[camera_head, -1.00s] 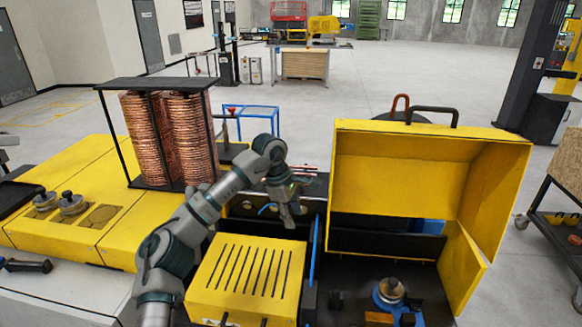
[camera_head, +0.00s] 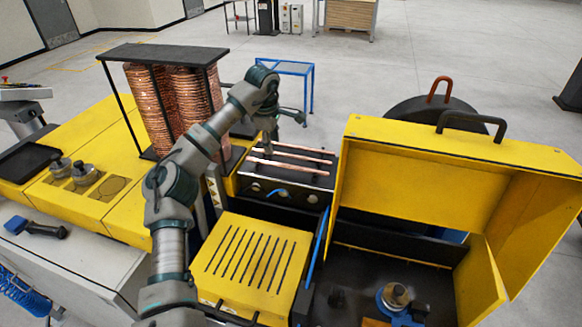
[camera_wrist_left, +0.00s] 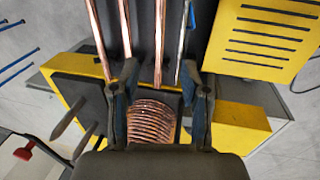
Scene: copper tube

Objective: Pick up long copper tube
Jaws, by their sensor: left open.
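Several copper tubes (camera_head: 300,168) lie side by side across a black rack (camera_head: 312,182) behind the slotted yellow box in the head view. I cannot tell for sure which one is longest. My left gripper (camera_head: 268,150) points down over the left ends of the tubes and partly hides them. In the left wrist view, my left gripper (camera_wrist_left: 160,75) is open, its two fingers apart. One copper tube (camera_wrist_left: 160,40) runs toward the gap between the fingertips; another thin tube (camera_wrist_left: 183,45) ends near the right finger. Contact cannot be told. My right gripper is not in view.
Tall copper coils (camera_head: 155,105) stand in a black frame left of my left arm. A slotted yellow box (camera_head: 250,265) is in front of the rack. A large open yellow lid (camera_head: 430,190) rises at the right. A blue-framed stand (camera_head: 285,68) is behind.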

